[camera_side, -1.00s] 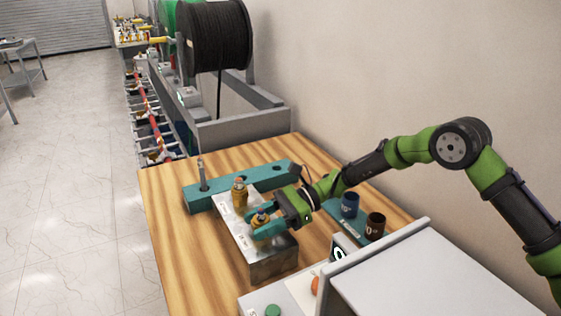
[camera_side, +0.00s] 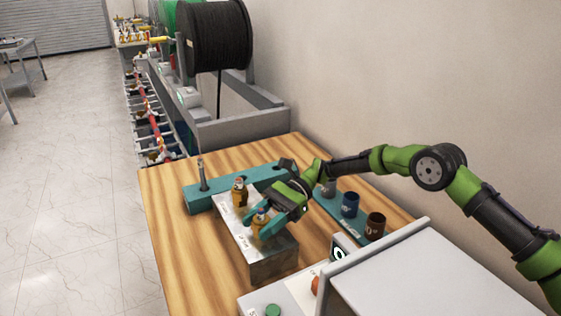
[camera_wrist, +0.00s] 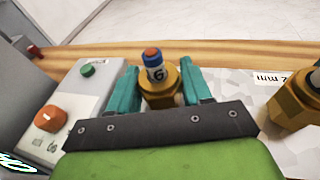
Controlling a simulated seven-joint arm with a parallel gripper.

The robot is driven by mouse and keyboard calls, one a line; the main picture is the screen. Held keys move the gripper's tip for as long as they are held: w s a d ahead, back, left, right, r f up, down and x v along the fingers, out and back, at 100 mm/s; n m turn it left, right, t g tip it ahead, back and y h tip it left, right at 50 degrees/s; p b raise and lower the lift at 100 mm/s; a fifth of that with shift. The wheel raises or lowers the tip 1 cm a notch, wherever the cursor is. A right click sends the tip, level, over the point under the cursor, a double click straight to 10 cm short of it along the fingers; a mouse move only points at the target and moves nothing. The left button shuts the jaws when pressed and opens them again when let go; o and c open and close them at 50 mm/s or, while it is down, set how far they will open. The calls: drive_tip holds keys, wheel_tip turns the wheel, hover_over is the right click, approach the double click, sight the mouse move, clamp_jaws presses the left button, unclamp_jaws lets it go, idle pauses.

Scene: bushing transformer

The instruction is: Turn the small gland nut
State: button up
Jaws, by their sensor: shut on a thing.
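Two brass gland nuts stand upright on a metal block (camera_side: 270,262). My gripper (camera_side: 260,226) is shut on the nearer one, the small gland nut (camera_side: 259,231). In the wrist view its teal fingers (camera_wrist: 161,92) sit on either side of this nut (camera_wrist: 160,99). A cable end marked 6, with a blue and orange tip (camera_wrist: 153,62), sticks up out of it. The other gland nut (camera_side: 239,196) stands farther back on the block, clear of the fingers. It shows at the right edge of the wrist view (camera_wrist: 290,104) and looks larger there.
A teal fixture (camera_side: 225,190) with an upright pin lies behind the block. A teal rack (camera_side: 345,222) with several dark cups stands to the right. A grey control box (camera_wrist: 85,100) with green and orange buttons is close by. Bare wood lies left of the block.

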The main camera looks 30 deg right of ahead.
drive_tip(key=shift+n+g+h, duration=0.5)
drive_tip(key=shift+n+g, duration=0.6)
drive_tip(key=shift+g, duration=0.2)
drive_tip(key=shift+a, duration=0.1)
drive_tip(key=o, duration=1.5)
